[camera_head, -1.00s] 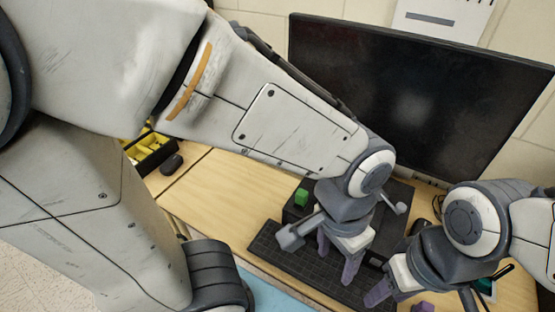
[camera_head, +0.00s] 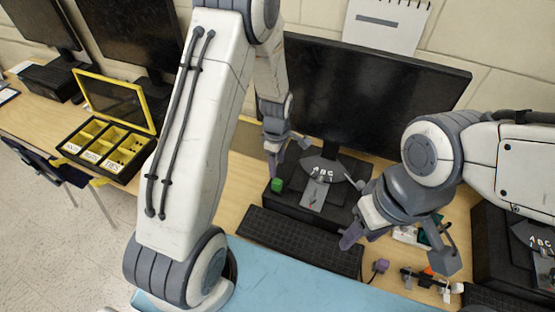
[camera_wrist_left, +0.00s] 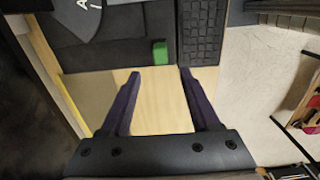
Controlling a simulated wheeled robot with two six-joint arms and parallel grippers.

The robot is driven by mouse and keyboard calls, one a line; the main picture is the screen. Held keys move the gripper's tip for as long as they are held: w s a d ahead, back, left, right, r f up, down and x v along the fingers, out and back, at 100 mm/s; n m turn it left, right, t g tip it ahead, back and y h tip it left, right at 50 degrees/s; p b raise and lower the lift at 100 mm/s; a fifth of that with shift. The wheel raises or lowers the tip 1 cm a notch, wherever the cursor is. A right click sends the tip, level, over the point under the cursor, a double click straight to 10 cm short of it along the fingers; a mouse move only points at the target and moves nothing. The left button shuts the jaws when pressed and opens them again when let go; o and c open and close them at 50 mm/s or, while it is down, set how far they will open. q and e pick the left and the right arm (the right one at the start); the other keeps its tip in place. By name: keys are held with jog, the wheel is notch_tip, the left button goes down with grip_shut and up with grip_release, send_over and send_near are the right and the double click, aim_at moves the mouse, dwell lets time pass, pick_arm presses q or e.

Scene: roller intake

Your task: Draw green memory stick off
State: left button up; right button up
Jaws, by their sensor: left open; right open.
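The green memory stick (camera_head: 277,185) is a small green block at the left edge of the black computer case (camera_head: 300,213) under the monitor. In the left wrist view the stick (camera_wrist_left: 160,52) juts from the case's edge, just beyond and between my fingertips. My left gripper (camera_head: 275,162) is open and empty, pointing down just above and behind the stick in the head view; its purple fingers (camera_wrist_left: 160,75) are spread in the wrist view. My right gripper (camera_head: 352,237) is open near the keyboard's right end, its fingers partly hidden.
A black keyboard (camera_head: 300,240) lies in front of the case, with a blue mat (camera_head: 270,275) nearer. A yellow-lidded box with yellow compartments (camera_head: 107,140) stands at left. Small parts, including a purple one (camera_head: 381,265), lie right of the keyboard. The monitor (camera_head: 390,90) stands close behind.

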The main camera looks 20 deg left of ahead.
aim_at(277, 181)
pick_arm(q)
notch_tip(277, 181, down, 9)
jog(key=b, duration=0.6)
jog(key=shift+f+b, duration=0.15)
jog(key=shift+b, duration=0.25)
dwell(0.6)
grip_shut()
dwell(1.3)
